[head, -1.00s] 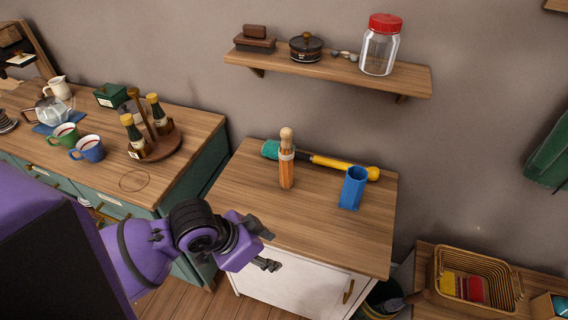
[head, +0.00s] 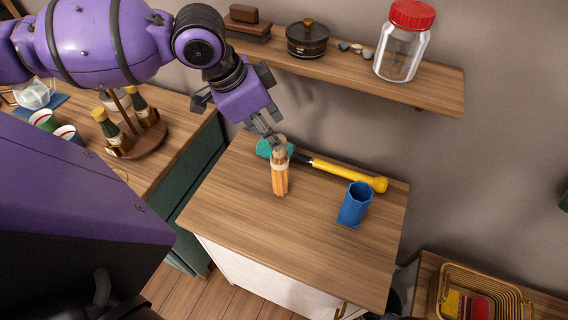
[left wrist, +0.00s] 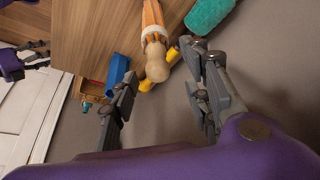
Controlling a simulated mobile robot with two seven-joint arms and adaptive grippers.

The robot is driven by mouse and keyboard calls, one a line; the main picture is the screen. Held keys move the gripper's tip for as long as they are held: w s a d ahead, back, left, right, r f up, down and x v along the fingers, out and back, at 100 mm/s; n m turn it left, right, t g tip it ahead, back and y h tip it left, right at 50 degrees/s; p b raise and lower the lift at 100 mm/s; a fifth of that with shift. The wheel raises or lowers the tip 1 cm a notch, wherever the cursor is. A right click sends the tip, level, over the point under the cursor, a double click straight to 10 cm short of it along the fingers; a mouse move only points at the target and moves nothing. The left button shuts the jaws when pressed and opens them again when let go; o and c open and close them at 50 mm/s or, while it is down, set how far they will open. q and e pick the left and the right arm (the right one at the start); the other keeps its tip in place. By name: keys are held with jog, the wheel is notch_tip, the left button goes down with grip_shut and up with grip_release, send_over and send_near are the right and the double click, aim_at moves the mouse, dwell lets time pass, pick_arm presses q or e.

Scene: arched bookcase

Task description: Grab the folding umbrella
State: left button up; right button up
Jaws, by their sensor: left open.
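The folding umbrella is the orange one (head: 280,181) with a pale band and a round wooden knob handle. It stands upright on the wooden cabinet top. My left gripper (head: 268,137) is above it, its fingertips close to the knob and partly hiding it. In the left wrist view my left gripper (left wrist: 163,95) is open. The umbrella's knob and orange body (left wrist: 153,16) show just beyond the fingertips, roughly between them, with nothing held. What looks like my right gripper (left wrist: 36,54) is at the left edge of that view, too small to judge.
A teal-headed tool with a yellow handle (head: 349,176) lies behind the umbrella. A blue open holder (head: 355,204) stands to the right. A wall shelf (head: 440,90) with a red-lidded jar (head: 398,55) hangs above. The cabinet top's front (head: 270,235) is clear.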

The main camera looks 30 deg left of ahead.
aim_at(280, 167)
pick_arm(q)
jog(key=shift+s+d+f, duration=0.1)
jog(key=shift+d+f, duration=0.1)
jog(key=shift+f, duration=0.3)
jog(key=shift+s+d+f, duration=0.1)
jog(key=shift+d+f, duration=0.1)
jog(key=shift+f, duration=0.25)
jog(key=x, duration=0.3)
jog(key=shift+w, duration=0.2)
jog(key=shift+w+d+f, duration=0.15)
jog(key=shift+w+f, duration=0.05)
jog(key=shift+f, duration=0.2)
jog(key=shift+s, duration=0.1)
jog(key=c, duration=1)
grip_shut()
pick_arm(e)
jog(key=shift+s+d+f, duration=0.2)
jog(key=shift+s+f, duration=0.3)
jog(key=shift+s, duration=0.2)
